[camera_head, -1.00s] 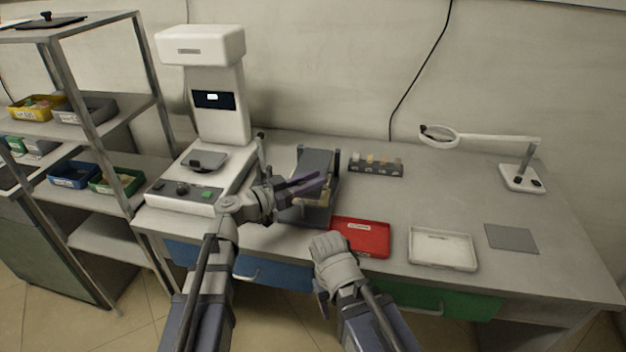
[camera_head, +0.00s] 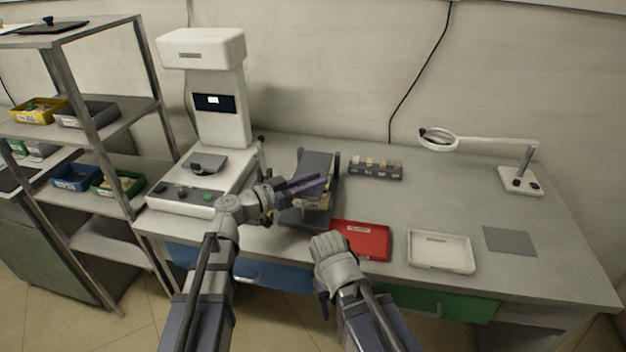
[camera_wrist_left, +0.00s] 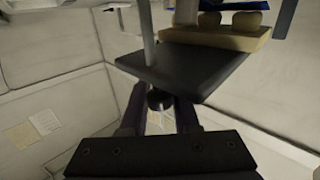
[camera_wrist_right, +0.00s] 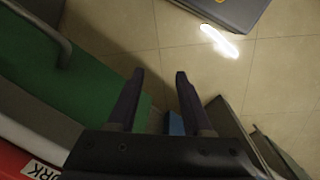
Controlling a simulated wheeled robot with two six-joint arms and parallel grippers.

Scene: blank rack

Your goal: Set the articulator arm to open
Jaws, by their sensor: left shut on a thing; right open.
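The articulator is a dark grey hinged frame on the bench, left of the red tray. In the head view its upper arm (camera_head: 316,163) shows behind my left gripper, and its base (camera_head: 296,218) shows below. My left gripper (camera_head: 308,183) is at the articulator's front. In the left wrist view, its fingers (camera_wrist_left: 158,108) are shut on a small round dark knob (camera_wrist_left: 160,98) at the edge of a dark plate (camera_wrist_left: 185,68). A tan cast (camera_wrist_left: 215,37) sits against that plate. My right gripper (camera_wrist_right: 158,88) is open and empty, over the floor before the bench.
A white scanner-like machine (camera_head: 222,120) stands left of the articulator. A red tray (camera_head: 366,241) and a white tray (camera_head: 441,252) lie to the right. A small rack (camera_head: 375,172) stands behind, with a magnifier lamp (camera_head: 520,180) at far right. Shelves with bins flank the left.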

